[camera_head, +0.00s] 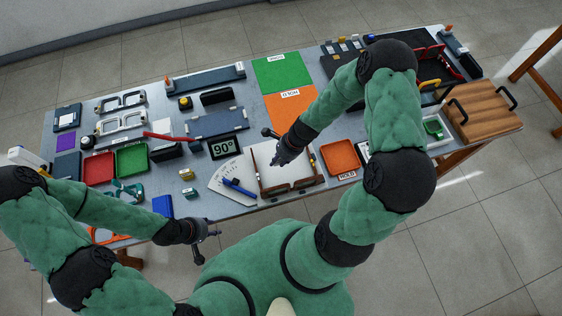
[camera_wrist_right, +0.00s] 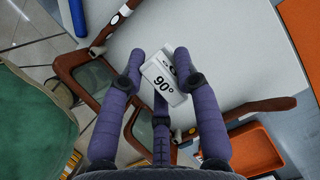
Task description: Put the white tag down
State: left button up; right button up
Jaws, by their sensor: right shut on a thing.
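The white tag (camera_wrist_right: 165,78), printed with "90°", is between the dark fingers of my right gripper (camera_wrist_right: 163,75) in the right wrist view. The gripper is shut on it and holds it tilted over a white mat (camera_wrist_right: 215,45). In the head view my right gripper (camera_head: 280,158) is above that mat (camera_head: 262,155), and the tag cannot be made out. Brown eyeglass frames (camera_head: 290,187) lie on the mat's near part; they also show below the fingers in the right wrist view (camera_wrist_right: 84,73). My left gripper (camera_head: 207,236) is off the table's near edge; its opening is too small to judge.
An orange tray (camera_head: 341,156) stands right of the mat. A protractor card (camera_head: 226,176) with a blue tool and a black "90°" display (camera_head: 224,148) are to its left. Red (camera_head: 98,167) and green (camera_head: 132,159) trays are further left. A wooden tray (camera_head: 480,108) is at the right.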

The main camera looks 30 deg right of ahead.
aim_at(281, 161)
jog(key=shift+w+d+f, duration=0.4)
jog(key=shift+d+f, duration=0.25)
jog(key=shift+f, duration=0.2)
jog(key=shift+w+d+f+b, duration=0.15)
jog(key=shift+f+b, duration=0.6)
jog(key=shift+f, duration=0.95)
jog(key=shift+f, duration=0.15)
jog(key=o, duration=0.9)
jog(key=shift+r, duration=0.25)
jog(key=p+v, duration=0.3)
jog(key=v, duration=0.8)
jog(key=shift+r+p, duration=0.35)
jog(key=shift+s+d, duration=0.15)
jog(key=shift+s, duration=0.05)
